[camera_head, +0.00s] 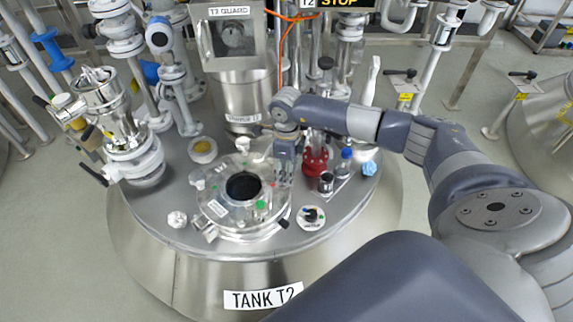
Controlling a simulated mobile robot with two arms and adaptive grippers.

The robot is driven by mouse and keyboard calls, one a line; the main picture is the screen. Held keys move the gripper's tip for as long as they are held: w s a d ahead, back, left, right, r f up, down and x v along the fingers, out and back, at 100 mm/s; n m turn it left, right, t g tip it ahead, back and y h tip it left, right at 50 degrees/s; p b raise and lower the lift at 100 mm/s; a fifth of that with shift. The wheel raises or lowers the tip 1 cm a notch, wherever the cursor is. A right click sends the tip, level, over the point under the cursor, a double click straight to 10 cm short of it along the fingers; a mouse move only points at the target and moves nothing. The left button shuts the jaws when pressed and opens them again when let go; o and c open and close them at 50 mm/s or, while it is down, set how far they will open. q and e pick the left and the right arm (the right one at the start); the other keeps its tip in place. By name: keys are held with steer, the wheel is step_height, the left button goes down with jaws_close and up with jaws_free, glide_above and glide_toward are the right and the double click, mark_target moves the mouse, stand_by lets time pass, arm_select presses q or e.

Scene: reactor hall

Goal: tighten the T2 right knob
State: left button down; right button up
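The T2 tank lid (180,225) carries a round clear-topped hatch (222,208) with a dark central opening. White knobs sit on the hatch's rim: a left knob (197,180) and a back knob (243,145). My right gripper (284,180) comes in from the right and points down at the right side of the hatch. The right knob is not clearly visible; the gripper covers that side. The fingers are small and blurred, so I cannot tell whether they are open, shut or touching the knob. My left gripper is not in view.
Behind the hatch stands a metal vessel (246,97) under the T2 guard (231,40). A red fitting (315,162), a dark cup (326,182) and a blue-capped bottle (345,160) stand close right of my gripper. A round dial (311,217) lies in front. Valves and pipes (120,125) crowd the left.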

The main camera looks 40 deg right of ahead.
steer(key=m, duration=0.1)
steer(key=m+p, duration=0.1)
steer(key=m, duration=0.1)
steer(key=m+p, duration=0.1)
steer(key=m, duration=0.1)
steer(key=shift+w+d+r, duration=0.1)
steer(key=shift+r, duration=0.15)
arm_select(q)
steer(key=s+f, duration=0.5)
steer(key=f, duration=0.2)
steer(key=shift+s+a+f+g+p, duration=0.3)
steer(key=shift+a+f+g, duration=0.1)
arm_select(e)
steer(key=shift+m, duration=1.2)
steer(key=o, duration=0.8)
steer(key=shift+o, duration=1.2)
steer(key=shift+f, duration=0.1)
step_height(320, 180, up, 12)
